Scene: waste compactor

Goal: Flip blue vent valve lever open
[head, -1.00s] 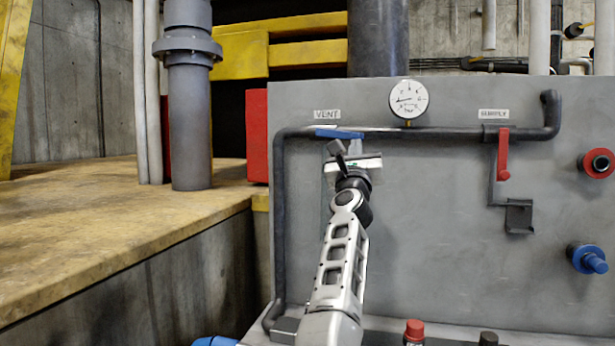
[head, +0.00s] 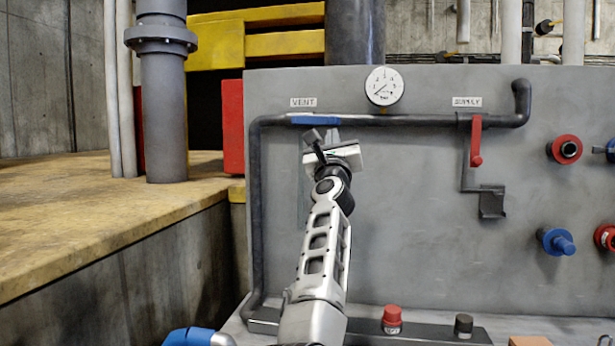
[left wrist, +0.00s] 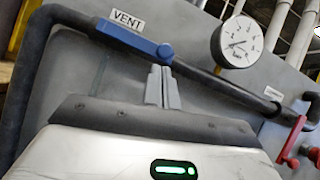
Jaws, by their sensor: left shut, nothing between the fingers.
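The blue vent lever (head: 315,120) lies along the dark horizontal pipe under the VENT label in the head view. In the left wrist view the blue lever (left wrist: 127,36) also lies along the pipe, its round end at the right. My left gripper (head: 332,135) is shut and empty, just below the lever's right part. In the left wrist view its closed fingertips (left wrist: 161,87) point up beside the lever's round end; I cannot tell whether they touch it. My right gripper is not in view.
A pressure gauge (head: 384,86) stands above the pipe, its needle at lower left. A red supply lever (head: 476,140) hangs down at the right. Red and blue couplings (head: 557,241) stick out farther right. The grey panel (head: 400,220) between is clear.

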